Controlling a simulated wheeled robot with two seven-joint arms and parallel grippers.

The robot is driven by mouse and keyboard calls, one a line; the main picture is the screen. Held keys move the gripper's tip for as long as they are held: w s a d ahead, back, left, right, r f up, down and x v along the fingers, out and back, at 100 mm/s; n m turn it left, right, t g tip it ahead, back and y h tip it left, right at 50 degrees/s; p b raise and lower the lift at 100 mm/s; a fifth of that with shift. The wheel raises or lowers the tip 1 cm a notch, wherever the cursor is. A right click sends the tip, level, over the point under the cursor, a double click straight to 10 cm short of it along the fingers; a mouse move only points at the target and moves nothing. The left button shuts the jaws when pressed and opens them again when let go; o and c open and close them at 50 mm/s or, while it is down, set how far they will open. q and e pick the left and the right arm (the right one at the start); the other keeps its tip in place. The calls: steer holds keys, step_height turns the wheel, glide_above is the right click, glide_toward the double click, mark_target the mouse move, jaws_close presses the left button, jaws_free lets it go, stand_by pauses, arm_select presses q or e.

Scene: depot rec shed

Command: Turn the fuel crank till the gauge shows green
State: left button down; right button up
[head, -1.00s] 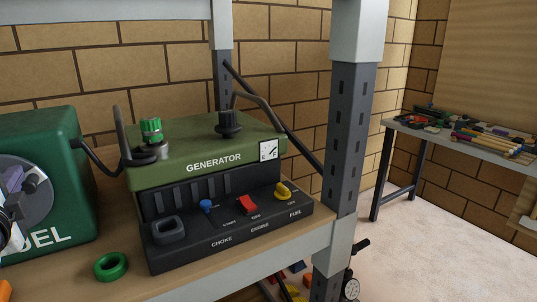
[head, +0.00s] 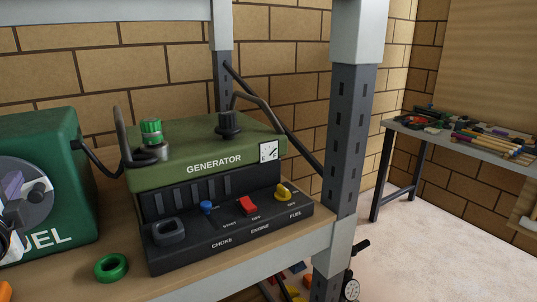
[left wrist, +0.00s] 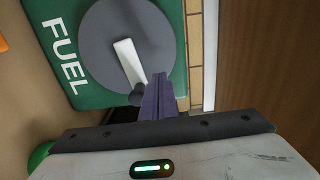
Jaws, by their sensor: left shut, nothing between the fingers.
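The green fuel box (head: 75,150) stands at the left edge of the head view, with a grey crank disc (head: 45,215) on its face. The left wrist view shows the disc (left wrist: 95,45), its white crank arm (left wrist: 128,58) and a dark knob (left wrist: 137,98) at the arm's end. My left gripper (left wrist: 158,80) has its purple fingers shut and empty, right beside the knob; I cannot tell if they touch. It also shows in front of the disc in the head view (head: 13,186). The white E–F gauge (head: 268,151) is on the generator (head: 195,168); its reading is too small to tell. My right gripper is out of view.
A green ring (head: 111,267) lies on the wooden shelf (head: 215,282) before the generator. A dark hose (head: 95,158) runs from the fuel box towards the generator. A grey rack post (head: 352,130) stands right of it. A side table (head: 480,140) holds tools.

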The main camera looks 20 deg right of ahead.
arm_select(q)
steer(key=v, duration=0.7)
steer(key=shift+s, duration=0.25)
steer(key=s+d+f+n+g+h, duration=0.1)
steer(key=s+f+n+g, duration=0.25)
steer(key=f, duration=0.65)
steer(key=s+d+f+n+g+h, duration=0.1)
steer(key=s+d+f+n+g, duration=0.3)
steer(key=f, duration=0.7)
steer(key=s+f+n+g+h, duration=0.1)
steer(key=s+f+n+g, duration=0.2)
steer(key=s+f, duration=0.75)
steer(key=s+f+n+g+h, duration=0.25)
steer(key=s+f, duration=0.45)
steer(key=s, duration=0.6)
steer(key=w+d+f+t, duration=0.2)
steer(key=d+f, duration=0.1)
steer(key=f, duration=0.3)
steer(key=w+d+f+t+h, duration=0.1)
steer(key=d+f+t, duration=0.1)
steer(key=f, duration=0.4)
steer(key=shift+w+d, duration=0.4)
steer(key=shift+d, duration=0.05)
